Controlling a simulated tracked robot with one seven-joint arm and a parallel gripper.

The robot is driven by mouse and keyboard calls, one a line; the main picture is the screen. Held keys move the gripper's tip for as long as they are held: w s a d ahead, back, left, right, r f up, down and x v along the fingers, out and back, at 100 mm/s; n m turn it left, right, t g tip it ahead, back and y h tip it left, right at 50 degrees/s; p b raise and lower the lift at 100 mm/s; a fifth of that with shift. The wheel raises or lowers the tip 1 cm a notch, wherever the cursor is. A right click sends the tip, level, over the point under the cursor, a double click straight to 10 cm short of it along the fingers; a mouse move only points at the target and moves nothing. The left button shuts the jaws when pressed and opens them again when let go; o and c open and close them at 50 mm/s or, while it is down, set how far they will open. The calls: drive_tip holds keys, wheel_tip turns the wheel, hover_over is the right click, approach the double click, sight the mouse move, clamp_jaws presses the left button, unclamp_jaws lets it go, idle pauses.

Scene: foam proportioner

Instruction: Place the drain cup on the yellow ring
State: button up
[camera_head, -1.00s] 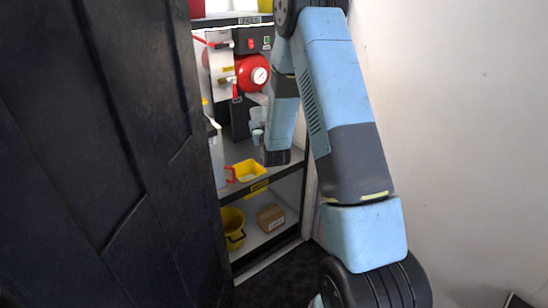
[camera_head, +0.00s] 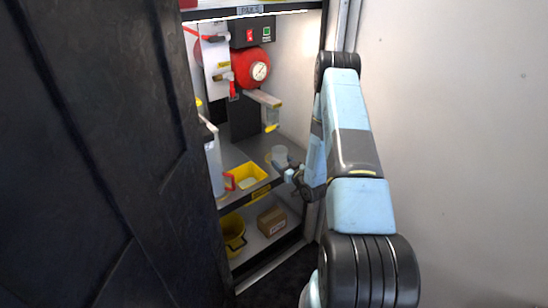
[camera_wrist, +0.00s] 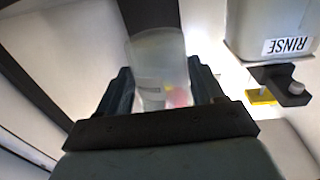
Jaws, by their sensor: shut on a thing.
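My gripper (camera_wrist: 163,95) is shut on a translucent, pale drain cup (camera_wrist: 158,57), which sits between the two dark fingers in the wrist view. In the head view, my gripper (camera_head: 288,171) holds the cup (camera_head: 278,155) above the right part of the middle shelf, right of the yellow tray. A gap between cup and shelf is hard to judge. I cannot pick out a yellow ring for certain; a small yellow piece (camera_wrist: 262,97) shows at the right in the wrist view, and a yellow end (camera_head: 271,127) hangs under the gauge unit in the head view.
A RINSE container (camera_wrist: 268,28) is close at right. A yellow bucket (camera_head: 233,229) and box (camera_head: 271,220) are below.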

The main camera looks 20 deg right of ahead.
drive_tip(key=s+d+f+n+y, duration=0.1)
drive_tip(key=s+d+f+y, duration=0.15)
drive_tip(key=d+f, duration=0.5)
drive_tip(key=shift+n+g+h, duration=0.3)
drive_tip(key=shift+h, duration=0.05)
drive_tip(key=x, duration=0.5)
drive_tip(key=r+x, duration=0.1)
drive_tip(key=x, duration=0.5)
drive_tip(key=d+x, duration=0.1)
drive_tip(key=x, duration=0.5)
drive_tip(key=shift+w+r, duration=0.25)
drive_tip(key=shift+r, duration=0.1)
drive_tip(key=o, duration=1.1)
drive_tip(key=shift+f, duration=0.1)
